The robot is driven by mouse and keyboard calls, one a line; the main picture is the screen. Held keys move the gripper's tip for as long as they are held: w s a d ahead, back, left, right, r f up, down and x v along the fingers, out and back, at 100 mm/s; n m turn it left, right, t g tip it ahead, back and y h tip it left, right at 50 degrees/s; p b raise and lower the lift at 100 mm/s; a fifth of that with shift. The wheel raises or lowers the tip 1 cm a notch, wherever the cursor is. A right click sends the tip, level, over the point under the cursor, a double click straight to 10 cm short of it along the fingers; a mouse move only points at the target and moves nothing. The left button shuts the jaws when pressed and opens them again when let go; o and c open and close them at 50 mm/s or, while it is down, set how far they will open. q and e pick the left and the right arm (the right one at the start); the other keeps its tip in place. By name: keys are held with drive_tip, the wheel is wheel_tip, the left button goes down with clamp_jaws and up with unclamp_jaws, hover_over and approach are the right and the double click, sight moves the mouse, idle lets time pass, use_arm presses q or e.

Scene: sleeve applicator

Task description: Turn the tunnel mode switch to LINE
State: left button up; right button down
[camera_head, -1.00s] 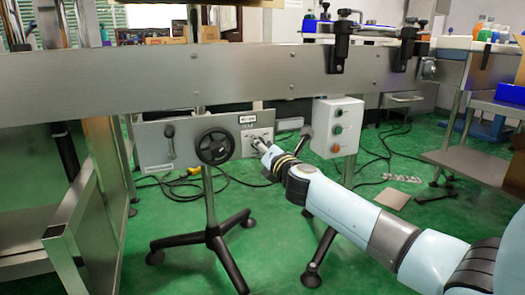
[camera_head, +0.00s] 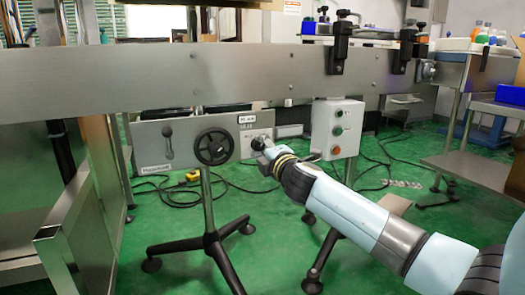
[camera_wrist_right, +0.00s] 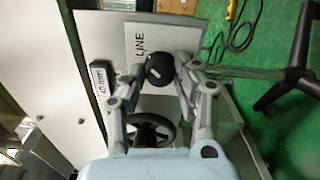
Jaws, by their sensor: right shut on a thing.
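The tunnel mode switch is a round black knob (camera_wrist_right: 160,68) on a grey panel, with the word LINE (camera_wrist_right: 141,38) printed beside it in the right wrist view. My right gripper (camera_wrist_right: 158,72) has its two fingers closed on either side of the knob. In the head view my right gripper (camera_head: 262,147) is at the right end of the panel (camera_head: 187,157), and it hides most of the switch there. The knob's pointing direction cannot be made out. My left gripper is not in view.
A black handwheel (camera_head: 214,147) and a small lever (camera_head: 168,140) sit on the same panel, left of the switch. A white control box (camera_head: 337,127) with buttons hangs close to the right. A black tripod foot (camera_head: 215,240) stands below. Cables lie on the green floor.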

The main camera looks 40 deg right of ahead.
drive_tip(key=shift+f, duration=0.1)
idle(0.5)
drive_tip(key=c, duration=1)
unclamp_jaws()
drive_tip(key=shift+s, duration=0.2)
drive_tip(key=v, duration=1.1)
drive_tip(key=shift+s, duration=0.3)
